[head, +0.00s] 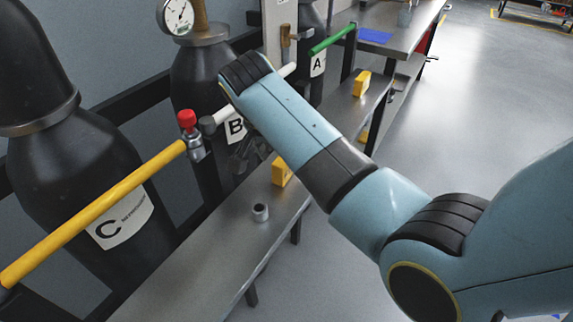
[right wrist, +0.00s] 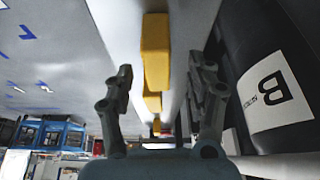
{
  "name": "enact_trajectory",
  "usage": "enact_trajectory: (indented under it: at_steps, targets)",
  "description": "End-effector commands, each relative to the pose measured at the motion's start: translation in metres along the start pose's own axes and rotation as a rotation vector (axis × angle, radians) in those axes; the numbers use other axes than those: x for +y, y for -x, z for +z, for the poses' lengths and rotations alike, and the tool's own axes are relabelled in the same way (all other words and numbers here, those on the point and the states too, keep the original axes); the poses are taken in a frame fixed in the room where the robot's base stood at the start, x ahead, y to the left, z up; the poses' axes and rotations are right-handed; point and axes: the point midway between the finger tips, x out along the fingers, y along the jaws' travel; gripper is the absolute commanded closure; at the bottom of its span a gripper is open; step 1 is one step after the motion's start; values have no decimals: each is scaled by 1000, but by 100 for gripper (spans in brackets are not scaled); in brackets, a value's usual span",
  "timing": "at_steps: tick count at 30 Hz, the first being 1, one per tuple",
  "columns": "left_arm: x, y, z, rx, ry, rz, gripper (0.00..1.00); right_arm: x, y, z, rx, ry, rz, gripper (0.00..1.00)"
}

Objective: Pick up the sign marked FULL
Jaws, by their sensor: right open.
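No lettering reading FULL can be made out in either view. A yellow block (head: 280,172), possibly a sign, stands on the grey bench beside my right gripper (head: 248,152), partly hidden by my arm. Another yellow block (head: 361,83) stands farther along the bench. In the right wrist view, my right gripper (right wrist: 161,72) has its two dark fingers apart with nothing held between them. A yellow block (right wrist: 155,50) shows beyond and between the fingers, with more yellow behind it. My left gripper is not in view.
Black gas cylinders marked A, B (head: 235,128) and C (head: 110,228) stand along the wall behind the bench (head: 190,262). A yellow bar (head: 95,215) crosses cylinder C. A small metal cup (head: 260,212) sits on the bench.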

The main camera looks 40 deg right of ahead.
Motion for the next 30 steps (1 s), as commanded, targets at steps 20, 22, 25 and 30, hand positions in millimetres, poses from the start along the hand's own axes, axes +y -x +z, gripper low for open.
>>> enact_trajectory:
  at_steps: [20, 22, 25, 30]
  targets:
    - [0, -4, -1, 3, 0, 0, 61, 3, -51, -2, -1, 1, 0, 51]
    - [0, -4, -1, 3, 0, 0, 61, 3, -51, -2, -1, 1, 0, 60]
    - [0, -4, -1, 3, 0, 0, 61, 3, -51, -2, -1, 2, 0, 73]
    - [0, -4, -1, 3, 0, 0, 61, 3, -51, -2, -1, 2, 0, 95]
